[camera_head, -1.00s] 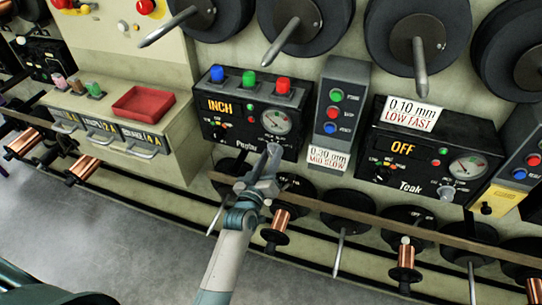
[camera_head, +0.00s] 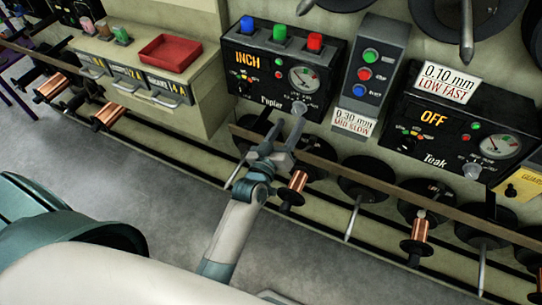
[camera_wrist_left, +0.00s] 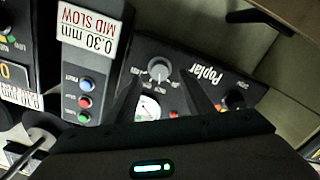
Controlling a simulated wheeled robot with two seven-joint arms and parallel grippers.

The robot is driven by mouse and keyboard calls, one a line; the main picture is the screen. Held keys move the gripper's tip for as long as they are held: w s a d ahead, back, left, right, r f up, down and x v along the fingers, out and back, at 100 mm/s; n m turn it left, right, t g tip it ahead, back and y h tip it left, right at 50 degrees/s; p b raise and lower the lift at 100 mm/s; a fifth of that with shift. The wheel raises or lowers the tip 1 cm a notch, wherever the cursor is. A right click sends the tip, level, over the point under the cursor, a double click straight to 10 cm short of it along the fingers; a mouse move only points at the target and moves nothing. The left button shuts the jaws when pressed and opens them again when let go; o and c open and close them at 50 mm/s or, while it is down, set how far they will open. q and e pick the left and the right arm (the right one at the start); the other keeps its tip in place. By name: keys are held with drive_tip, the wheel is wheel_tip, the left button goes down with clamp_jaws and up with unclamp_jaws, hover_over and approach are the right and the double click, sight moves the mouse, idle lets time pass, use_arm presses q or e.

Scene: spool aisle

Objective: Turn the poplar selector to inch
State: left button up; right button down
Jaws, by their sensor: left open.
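The black Poplar panel (camera_head: 236,52) stands at upper centre in the head view, and its amber display (camera_head: 247,60) reads INCH. A silver knob (camera_head: 299,107) sits at its lower right, below a round gauge. A second, dark knob with coloured marks (camera_head: 243,86) is under the display. My left gripper (camera_head: 288,122) points up at the silver knob, jaws open. In the left wrist view, the silver knob (camera_wrist_left: 158,69) shows beyond and between the dark fingers (camera_wrist_left: 165,95). I cannot tell whether they touch it. My right gripper is not in view.
A rail (camera_head: 345,174) runs below the panels, with copper spools under it. A grey button box (camera_head: 373,75) adjoins Poplar on the right. The Teak panel (camera_head: 470,135), reading OFF, stands farther right. A red tray (camera_head: 170,52) lies on a beige cabinet at left.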

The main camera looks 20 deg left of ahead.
use_arm(q)
drive_tip(key=s+b, duration=0.1)
drive_tip(key=s, duration=1.1)
drive_tip(key=shift+a+b, duration=0.2)
drive_tip(key=shift+b, duration=0.2)
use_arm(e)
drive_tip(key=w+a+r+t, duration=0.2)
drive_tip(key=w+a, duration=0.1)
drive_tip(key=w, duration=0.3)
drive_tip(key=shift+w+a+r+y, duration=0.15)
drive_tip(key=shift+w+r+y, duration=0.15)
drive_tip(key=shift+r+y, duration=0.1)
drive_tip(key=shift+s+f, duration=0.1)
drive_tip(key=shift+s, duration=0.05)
